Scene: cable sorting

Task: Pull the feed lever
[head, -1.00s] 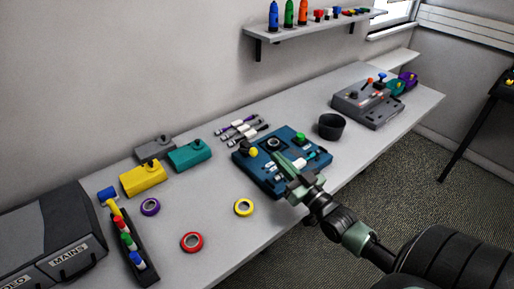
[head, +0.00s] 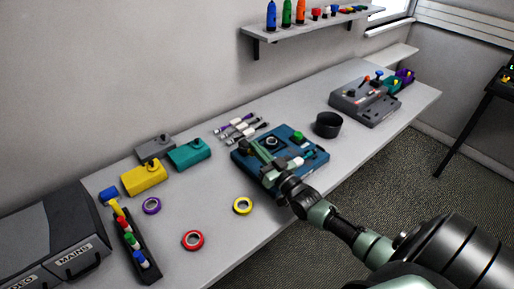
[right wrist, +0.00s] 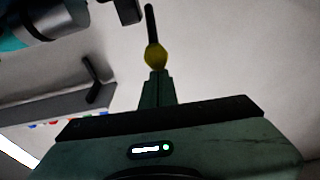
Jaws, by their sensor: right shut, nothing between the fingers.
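The dark blue control board (head: 316,158) lies on the bench in the head view, with a white-and-teal part, a green button (head: 298,136) and a round black part on top. My right gripper (head: 253,146) reaches over the board's left side, its fingers shut and empty. In the right wrist view, a yellow knob (right wrist: 156,56) on a thin black rod (right wrist: 150,24), seemingly the feed lever, sits right at the tips of my shut right fingers (right wrist: 157,76). I cannot tell whether they touch. In the head view my gripper hides this knob. My left gripper is not in view.
A black cup (head: 327,130) and a grey control box (head: 362,108) stand right of the board. Yellow (head: 243,206), red (head: 192,240) and purple (head: 151,206) rings lie to the left, near a pen tray (head: 143,262). Cables (head: 240,130) lie behind.

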